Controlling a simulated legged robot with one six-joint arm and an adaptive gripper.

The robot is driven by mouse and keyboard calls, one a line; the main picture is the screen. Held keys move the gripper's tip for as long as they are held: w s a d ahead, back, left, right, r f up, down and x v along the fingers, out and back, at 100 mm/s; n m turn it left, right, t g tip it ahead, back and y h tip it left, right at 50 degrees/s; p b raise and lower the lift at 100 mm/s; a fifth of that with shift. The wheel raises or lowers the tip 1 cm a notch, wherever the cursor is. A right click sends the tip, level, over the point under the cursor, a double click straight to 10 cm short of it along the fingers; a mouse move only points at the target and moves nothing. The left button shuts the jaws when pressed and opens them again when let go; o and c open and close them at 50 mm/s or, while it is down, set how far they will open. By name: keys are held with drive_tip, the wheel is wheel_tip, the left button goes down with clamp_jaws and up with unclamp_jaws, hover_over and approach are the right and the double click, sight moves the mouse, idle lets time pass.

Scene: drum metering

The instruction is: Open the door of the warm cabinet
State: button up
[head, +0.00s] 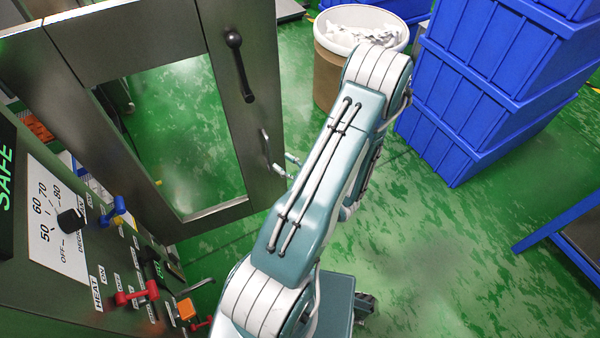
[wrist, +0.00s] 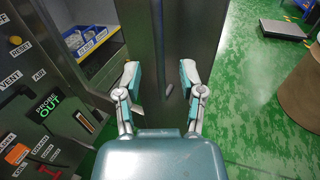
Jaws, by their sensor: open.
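The warm cabinet's grey metal door (head: 190,25) has a window and stands ajar in the head view, with green floor showing through the glass. My gripper (head: 284,170) is by the lower edge area, mostly hidden by my arm. In the wrist view my gripper (wrist: 161,76) is open, its fingers on either side of the door's edge (wrist: 158,40). Whether they touch it is unclear. The cabinet's shelf (wrist: 92,44) with labelled trays shows left of the door.
The cabinet's control panel (head: 60,215) with knobs and levers is at left. A brown drum (head: 325,78) with white contents and stacked blue crates (head: 480,100) stand behind at right. A blue-framed table (head: 570,235) is at far right. Green floor (head: 430,240) is clear between.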

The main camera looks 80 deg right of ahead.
drive_tip(key=v, duration=0.6)
drive_tip(key=shift+s, duration=0.2)
drive_tip(key=shift+w, duration=0.1)
drive_tip(key=w+a+r+n+g+y, duration=0.4)
drive_tip(key=w+a+r+n+y, duration=0.2)
drive_tip(key=w+a+n+y, duration=0.35)
drive_tip(key=w+a+r+n+g+y, duration=0.4)
drive_tip(key=w+a+r+n+y, duration=0.3)
drive_tip(key=w+n, duration=0.45)
drive_tip(key=a+r+n+g+h, duration=0.2)
drive_tip(key=a+r+n+h, duration=0.5)
drive_tip(key=a+r+n, duration=0.8)
drive_tip(key=a+n, duration=0.3)
drive_tip(key=n, duration=0.2)
drive_tip(key=shift+w+n+h, duration=0.15)
drive_tip(key=shift+n+h, duration=0.2)
drive_tip(key=shift+n, duration=0.05)
